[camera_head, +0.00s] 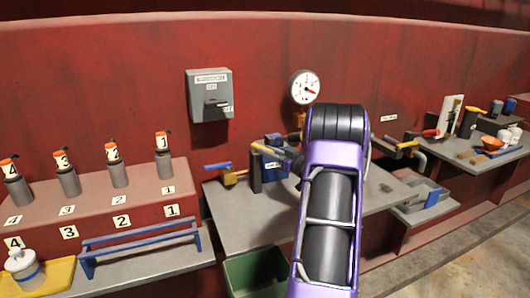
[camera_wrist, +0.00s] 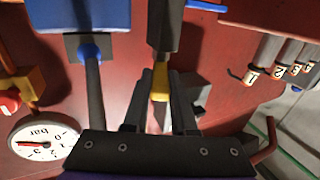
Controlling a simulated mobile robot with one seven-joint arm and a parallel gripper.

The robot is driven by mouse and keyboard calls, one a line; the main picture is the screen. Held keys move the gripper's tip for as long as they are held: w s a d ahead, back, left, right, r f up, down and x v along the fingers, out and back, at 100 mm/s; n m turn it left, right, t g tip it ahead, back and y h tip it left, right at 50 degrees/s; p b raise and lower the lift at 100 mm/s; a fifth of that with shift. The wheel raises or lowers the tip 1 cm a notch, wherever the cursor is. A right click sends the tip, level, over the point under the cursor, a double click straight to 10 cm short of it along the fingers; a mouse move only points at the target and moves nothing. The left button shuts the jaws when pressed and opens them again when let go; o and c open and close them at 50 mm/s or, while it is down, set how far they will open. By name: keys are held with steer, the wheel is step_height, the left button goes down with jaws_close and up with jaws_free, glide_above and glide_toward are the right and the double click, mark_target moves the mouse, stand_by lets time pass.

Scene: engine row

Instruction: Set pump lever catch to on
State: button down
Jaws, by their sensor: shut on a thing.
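In the wrist view my gripper (camera_wrist: 160,95) has its dark fingers on either side of a small yellow piece (camera_wrist: 160,83) and is shut on it. This piece sits at the end of a dark post (camera_wrist: 164,30) and seems to be part of the pump lever. In the head view a yellow lever end (camera_head: 262,149) shows beside a dark upright block (camera_head: 255,172) and a blue pump body (camera_head: 272,174) on the grey bench. My purple arm hides much of this spot. I cannot read the catch's position or any on mark.
A pressure gauge (camera_head: 304,87) and a grey switch box (camera_head: 209,95) are on the red wall. A blue-handled brass valve (camera_head: 231,176) stands left of the pump. Several numbered cylinders stand further left. A green bin (camera_head: 257,275) is below the bench (camera_head: 232,228).

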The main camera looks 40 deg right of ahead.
steer(key=c, duration=0.7)
jaws_free()
steer(key=s, duration=0.5)
steer(key=s+d, duration=0.1)
steer(key=s, duration=0.5)
steer(key=s+d, duration=0.1)
steer(key=s, duration=0.5)
steer(key=shift+s, duration=0.15)
